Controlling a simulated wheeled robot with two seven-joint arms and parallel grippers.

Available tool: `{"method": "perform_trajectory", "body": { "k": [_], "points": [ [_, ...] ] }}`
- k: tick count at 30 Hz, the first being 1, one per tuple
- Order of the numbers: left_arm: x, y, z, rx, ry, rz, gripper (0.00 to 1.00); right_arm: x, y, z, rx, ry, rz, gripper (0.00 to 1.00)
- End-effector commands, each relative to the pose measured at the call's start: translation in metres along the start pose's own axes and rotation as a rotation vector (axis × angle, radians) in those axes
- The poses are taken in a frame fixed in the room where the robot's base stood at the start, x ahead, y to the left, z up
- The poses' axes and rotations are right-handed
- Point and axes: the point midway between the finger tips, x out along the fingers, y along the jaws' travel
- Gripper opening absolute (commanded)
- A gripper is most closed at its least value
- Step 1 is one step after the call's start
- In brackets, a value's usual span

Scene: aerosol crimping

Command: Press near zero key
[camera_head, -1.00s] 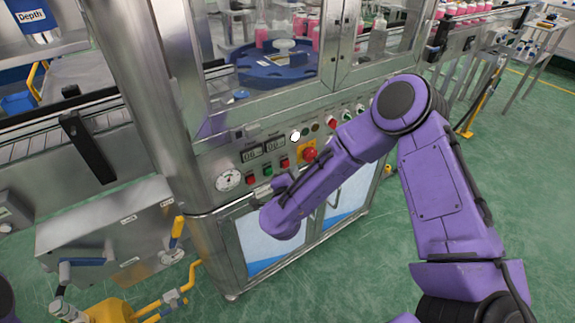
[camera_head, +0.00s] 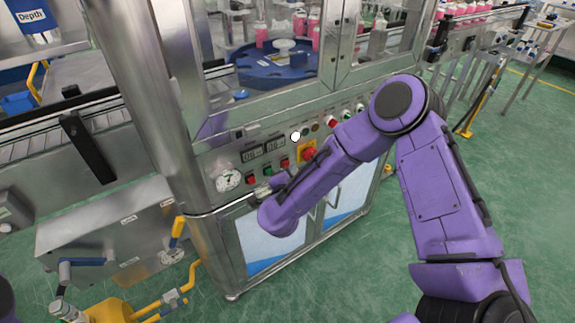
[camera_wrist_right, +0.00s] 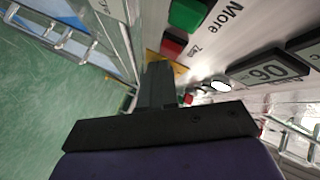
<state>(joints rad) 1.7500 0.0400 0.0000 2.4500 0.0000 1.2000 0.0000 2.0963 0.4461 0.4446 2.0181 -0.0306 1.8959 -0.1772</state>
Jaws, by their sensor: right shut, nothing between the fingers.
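In the right wrist view a red key (camera_wrist_right: 172,45) with a label that seems to read "Zero" sits beside a green key (camera_wrist_right: 187,14) labelled "More". In the head view the low row on the machine panel shows a red key (camera_head: 251,180), a green key (camera_head: 267,170) and another red key (camera_head: 285,163). Their labels are too small to read there. My right gripper (camera_wrist_right: 158,75) is shut and empty, close to the panel just below the red key in the wrist picture. I cannot tell whether it touches. In the head view my right wrist partly hides it. My left gripper is not in view.
A red emergency button (camera_head: 308,154) on a yellow plate sits right of the keys. Two digital displays (camera_head: 275,146) are above them and a round gauge (camera_head: 229,180) is to the left. Several knobs continue to the right. Green floor is open in front.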

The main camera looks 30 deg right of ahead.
Motion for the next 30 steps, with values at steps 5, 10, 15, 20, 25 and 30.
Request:
{"method": "perform_trajectory", "body": {
  "k": [5,10,15,20,25,30],
  "points": [
    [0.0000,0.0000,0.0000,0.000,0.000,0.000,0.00,-0.0001,0.0001,0.0001,0.000,0.000,0.000,0.00],
    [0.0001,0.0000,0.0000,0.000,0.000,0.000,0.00,0.0003,-0.0002,0.0005,0.000,0.000,0.000,0.00],
    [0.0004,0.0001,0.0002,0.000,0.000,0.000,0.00,0.0017,-0.0011,0.0015,0.000,-0.001,0.001,0.00],
    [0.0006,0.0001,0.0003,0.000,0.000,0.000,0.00,0.0029,-0.0019,0.0026,-0.001,-0.001,0.001,0.00],
    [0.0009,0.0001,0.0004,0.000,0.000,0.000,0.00,0.0044,-0.0031,0.0036,0.000,-0.001,0.001,0.00],
    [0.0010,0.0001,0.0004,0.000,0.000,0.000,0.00,0.0056,-0.0041,0.0042,0.000,0.000,0.000,0.00]
  ]
}}
